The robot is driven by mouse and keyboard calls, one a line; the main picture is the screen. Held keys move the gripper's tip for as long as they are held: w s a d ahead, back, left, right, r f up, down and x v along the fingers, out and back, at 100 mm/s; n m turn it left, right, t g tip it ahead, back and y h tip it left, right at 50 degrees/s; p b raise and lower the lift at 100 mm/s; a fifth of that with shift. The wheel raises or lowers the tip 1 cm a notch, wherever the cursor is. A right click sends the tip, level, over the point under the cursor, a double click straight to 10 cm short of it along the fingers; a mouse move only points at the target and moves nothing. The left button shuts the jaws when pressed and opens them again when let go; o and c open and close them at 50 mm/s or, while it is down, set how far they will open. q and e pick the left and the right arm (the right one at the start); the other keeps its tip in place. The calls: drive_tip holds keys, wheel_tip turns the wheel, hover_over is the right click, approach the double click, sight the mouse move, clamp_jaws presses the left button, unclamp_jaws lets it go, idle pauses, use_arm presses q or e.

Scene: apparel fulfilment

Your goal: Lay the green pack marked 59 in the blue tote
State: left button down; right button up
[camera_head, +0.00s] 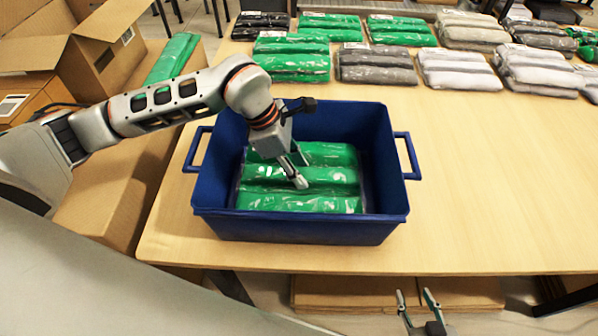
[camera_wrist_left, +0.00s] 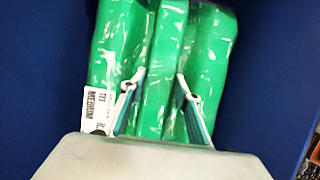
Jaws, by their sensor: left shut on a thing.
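The blue tote (camera_head: 300,228) stands on the wooden table. A glossy green pack (camera_head: 310,203) with several lengthwise folds is inside it, and it also shows in the left wrist view (camera_wrist_left: 122,40). A white label (camera_wrist_left: 98,108) sits at the pack's near left corner in that view; I cannot read 59 on it. My left gripper (camera_head: 298,176) reaches down into the tote, its fingers (camera_wrist_left: 161,84) shut on the pack's middle fold. I cannot tell whether the pack touches the tote floor. My right gripper (camera_head: 418,298) is open and empty, low at the table's front.
Green packs (camera_head: 292,66), grey packs (camera_head: 375,66) and white packs (camera_head: 458,70) lie in rows along the table's back. Open cardboard boxes (camera_head: 105,50) stand at the left, with another green pack (camera_head: 174,57) there. The table right of the tote is clear.

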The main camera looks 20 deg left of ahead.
use_arm(q)
drive_tip(key=shift+f, duration=0.7)
drive_tip(key=shift+f, duration=0.45)
drive_tip(key=shift+f+b, duration=0.15)
drive_tip(key=shift+b, duration=0.15)
drive_tip(key=c, duration=1.5)
unclamp_jaws()
